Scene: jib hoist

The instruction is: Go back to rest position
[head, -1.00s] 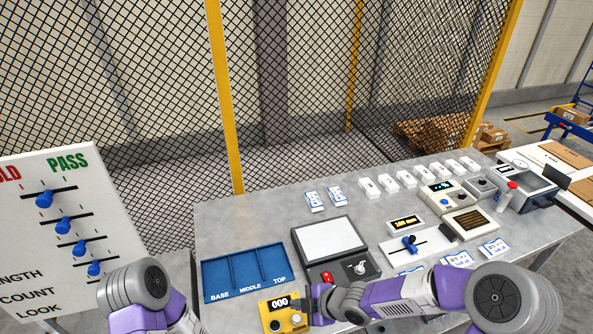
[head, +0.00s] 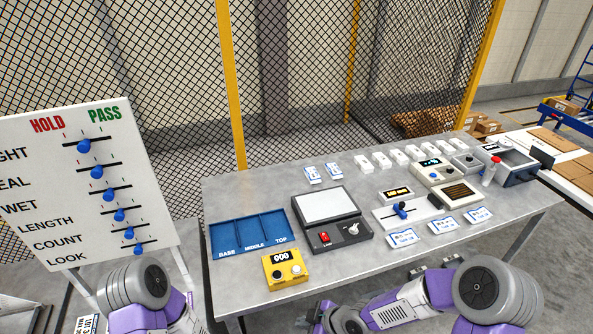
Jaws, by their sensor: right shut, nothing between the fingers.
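My right gripper (head: 322,316) is low in the head view, in front of the bench's near edge and clear of everything on it. It is shut and empty, partly cut by the bottom edge of the picture. My right arm (head: 400,305) comes in from the lower right. My left arm (head: 140,290) shows at the lower left, and its gripper is out of the picture. The yellow counter box (head: 286,269) reads 000 and stands on the bench near its front edge, apart from the right gripper.
The grey bench (head: 350,262) holds a blue tray (head: 215,252) marked BASE, MIDDLE, TOP, a lamp panel (head: 331,235), a slider box (head: 385,216) and several cards. A HOLD/PASS board (head: 40,175) with blue sliders stands left. A mesh fence (head: 120,70) closes the back.

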